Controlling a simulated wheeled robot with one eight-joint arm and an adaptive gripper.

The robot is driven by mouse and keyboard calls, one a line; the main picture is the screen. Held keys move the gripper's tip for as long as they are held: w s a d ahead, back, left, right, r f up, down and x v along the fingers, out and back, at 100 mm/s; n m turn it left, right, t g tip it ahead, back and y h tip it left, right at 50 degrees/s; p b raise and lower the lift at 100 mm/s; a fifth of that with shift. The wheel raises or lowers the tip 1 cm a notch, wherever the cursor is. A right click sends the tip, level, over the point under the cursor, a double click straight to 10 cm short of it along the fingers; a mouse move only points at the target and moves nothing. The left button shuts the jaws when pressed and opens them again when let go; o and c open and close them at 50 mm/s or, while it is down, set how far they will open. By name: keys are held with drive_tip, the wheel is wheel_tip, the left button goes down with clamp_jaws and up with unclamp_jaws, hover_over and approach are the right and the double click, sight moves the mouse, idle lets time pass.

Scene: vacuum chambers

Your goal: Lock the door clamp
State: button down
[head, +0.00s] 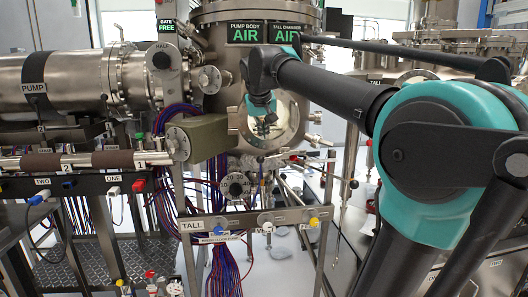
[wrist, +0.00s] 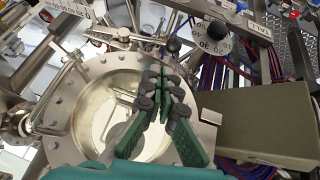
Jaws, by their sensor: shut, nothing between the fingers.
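The tall chamber (head: 213,105) stands at the centre of the head view, with a round door (head: 289,126) on its front. In the wrist view the round door (wrist: 68,118) has a bolted metal rim around a pale glass window. My gripper (head: 266,128) is in front of the door in the head view and covers part of it. In the wrist view my gripper (wrist: 156,75) has its green fingers shut and empty over the window. A dark knob (wrist: 173,44) shows beyond the fingertips near the rim.
A grey-green box (head: 204,138) juts out left of the door; it also shows in the wrist view (wrist: 262,122). A rail labelled TALL (head: 248,220) with several coloured knobs stands below. A pump cylinder (head: 62,82) is at left. Cable bundles hang under the chamber.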

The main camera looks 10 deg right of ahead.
sight(264, 159)
drive_tip(key=shift+f, duration=0.1)
drive_tip(key=x, duration=1)
drive_tip(key=shift+a+f+h, duration=0.15)
drive_tip(key=shift+f+h, duration=0.15)
drive_tip(key=shift+h, duration=0.2)
idle(0.3)
wheel_tip(264, 159, down, 2)
drive_tip(key=shift+a+f+n+h, duration=0.1)
drive_tip(key=shift+a+n+h, duration=0.1)
drive_tip(key=shift+n+h, duration=0.75)
drive_tip(key=d+f+n+t+h, duration=0.2)
drive_tip(key=d+f+n+h, duration=0.1)
drive_tip(key=f+h, duration=0.4)
drive_tip(key=shift+d+n+t+h, duration=0.4)
drive_tip(key=shift+d+h, duration=0.5)
drive_tip(key=shift+h, duration=0.35)
